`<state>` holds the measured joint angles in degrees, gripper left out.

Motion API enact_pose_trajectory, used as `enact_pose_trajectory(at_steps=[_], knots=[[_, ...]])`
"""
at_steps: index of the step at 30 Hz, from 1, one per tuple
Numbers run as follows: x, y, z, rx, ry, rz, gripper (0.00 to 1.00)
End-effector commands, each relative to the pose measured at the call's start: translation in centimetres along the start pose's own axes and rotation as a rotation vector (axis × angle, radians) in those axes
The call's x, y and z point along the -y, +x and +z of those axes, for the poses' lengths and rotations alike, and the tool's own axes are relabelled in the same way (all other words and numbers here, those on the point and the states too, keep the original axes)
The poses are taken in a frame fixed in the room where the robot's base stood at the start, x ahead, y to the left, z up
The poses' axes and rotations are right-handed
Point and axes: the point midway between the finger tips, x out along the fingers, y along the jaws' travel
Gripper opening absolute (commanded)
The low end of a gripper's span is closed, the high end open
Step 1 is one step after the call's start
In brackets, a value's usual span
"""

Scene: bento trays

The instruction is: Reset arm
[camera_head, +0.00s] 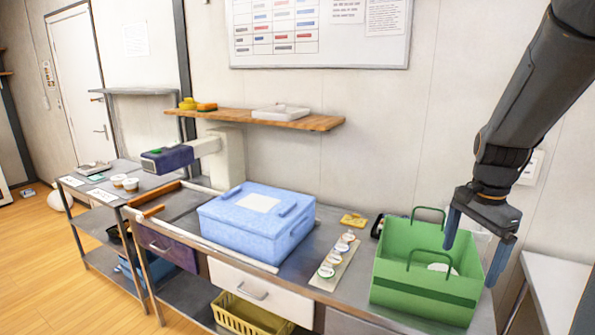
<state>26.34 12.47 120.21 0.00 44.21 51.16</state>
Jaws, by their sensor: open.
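My gripper (476,244) hangs from my dark arm at the right. Its two blue fingers are spread apart, pointing down, with nothing visible between them. The gripper is above or in front of the right part of an open green bag (420,288) with two handles. I cannot tell whether the fingertips touch the bag. Something pale lies inside the bag, partly hidden by a handle and the bag's front wall.
A blue lidded box (258,238) stands mid-counter. Several small round cups lie on a strip (338,262) between box and bag. A purple-and-white machine (168,158) stands behind left. A wooden shelf (255,119) is on the wall. A white table (560,285) stands right.

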Motion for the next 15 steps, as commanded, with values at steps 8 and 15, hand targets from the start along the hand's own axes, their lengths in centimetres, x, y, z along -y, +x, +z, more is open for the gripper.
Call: enact_pose_trajectory(at_steps=[8, 15], knots=[[0.9, 1.5, 8.7, -0.035, -0.476, -0.051, 0.89], [-0.1, 3.0, 16.7, -0.084, -0.953, -0.102, 0.89]])
